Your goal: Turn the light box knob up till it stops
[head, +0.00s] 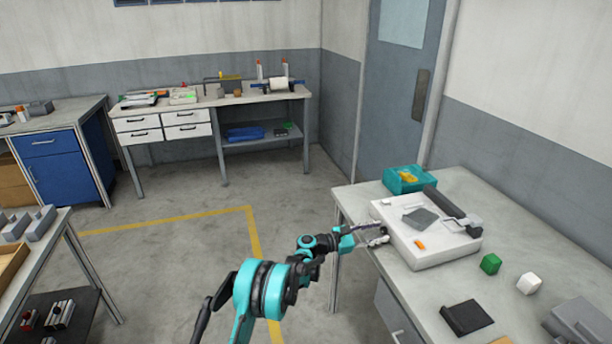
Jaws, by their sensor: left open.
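The light box (440,255) is a pale, low box on the grey table at the right. A dark flat piece, a small orange piece and a dark roller-like bar lie on its top. My left gripper (378,234) is at the left side of the light box, near its left face. It is open, and its fingers are small in the picture. The knob is hidden or too small to make out, so I cannot tell whether the fingers touch it. My right gripper is not in view.
On the right table (515,225), a teal bin (409,179) with yellow items stands behind the light box. Open floor lies left of the table.

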